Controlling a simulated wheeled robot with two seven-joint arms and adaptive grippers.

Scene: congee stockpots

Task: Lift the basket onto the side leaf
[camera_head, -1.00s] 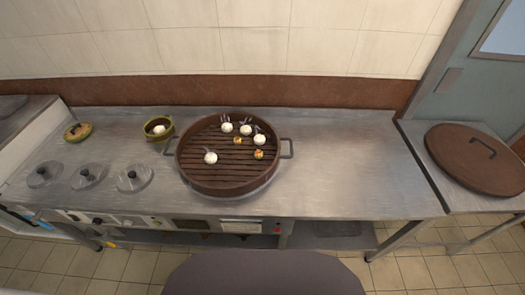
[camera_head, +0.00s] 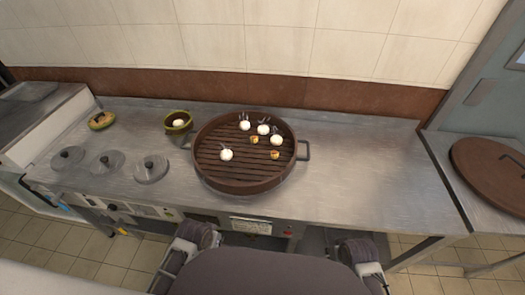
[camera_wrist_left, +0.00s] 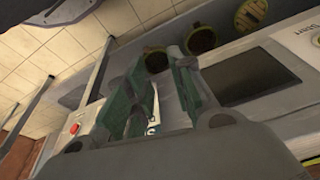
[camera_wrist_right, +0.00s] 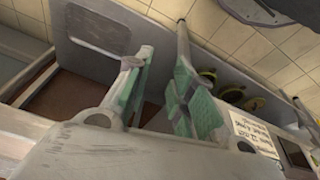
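The basket (camera_head: 240,178) is a round brown steamer with a slatted bottom and a metal handle on each side. It sits on the steel counter in the head view and holds several white buns and small yellow pieces. The side leaf (camera_head: 440,150) is a steel surface at the right, lower than the counter, with a round brown lid (camera_head: 490,175) on it. My left gripper (camera_wrist_left: 160,90) is open and empty in front of the counter's front panel. My right gripper (camera_wrist_right: 160,85) is also open and empty there. Neither touches the basket.
A small green pot (camera_head: 178,122) stands left of the basket, and a yellow-green item (camera_head: 102,121) lies further left. The counter (camera_head: 370,170) right of the basket is clear.

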